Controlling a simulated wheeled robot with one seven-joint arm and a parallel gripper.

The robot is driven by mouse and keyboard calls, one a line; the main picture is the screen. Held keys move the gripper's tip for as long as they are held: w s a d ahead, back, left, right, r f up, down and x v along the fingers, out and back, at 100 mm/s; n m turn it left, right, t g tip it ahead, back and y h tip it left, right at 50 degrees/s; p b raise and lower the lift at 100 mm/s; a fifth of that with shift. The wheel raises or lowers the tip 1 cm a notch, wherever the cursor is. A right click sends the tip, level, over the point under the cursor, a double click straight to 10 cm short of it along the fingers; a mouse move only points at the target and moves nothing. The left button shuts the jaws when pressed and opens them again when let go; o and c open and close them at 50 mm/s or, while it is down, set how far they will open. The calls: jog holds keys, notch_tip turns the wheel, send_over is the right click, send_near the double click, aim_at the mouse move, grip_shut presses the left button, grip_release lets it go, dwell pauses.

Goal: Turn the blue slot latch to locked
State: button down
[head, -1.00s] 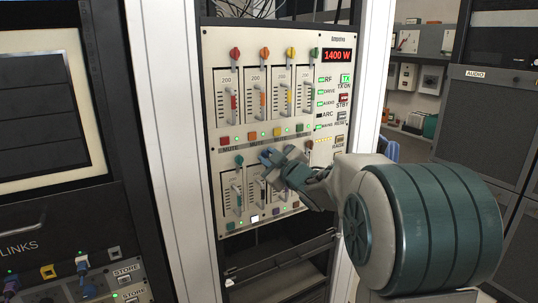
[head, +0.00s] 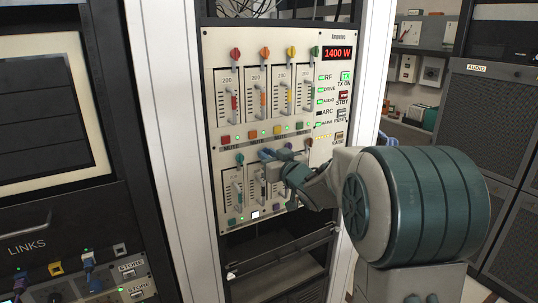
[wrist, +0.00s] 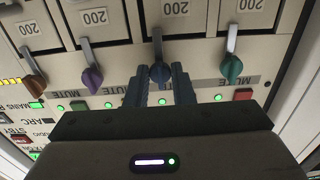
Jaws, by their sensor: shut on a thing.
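The blue slot latch (wrist: 160,72) sits between the two fingers of my gripper (wrist: 161,88) in the wrist view. Its grey lever points up in that picture, toward the slot label 200. My gripper is shut on the latch's blue knob. In the head view my gripper (head: 277,161) reaches the lower row of slots on the transmitter panel (head: 333,170). The blue latch is mostly covered there by the fingers.
A green latch (wrist: 231,68) and a purple latch (wrist: 92,78) flank the blue one closely. A brown latch (wrist: 35,85) is farther left. An upper row of latches (head: 265,53) is above my gripper.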

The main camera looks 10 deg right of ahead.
jog(key=shift+f, duration=0.1)
dwell(0.3)
jog(key=c, duration=1.3)
grip_release()
jog(key=shift+o, duration=0.2)
jog(key=b+v, duration=0.2)
jog(key=v, duration=1.2)
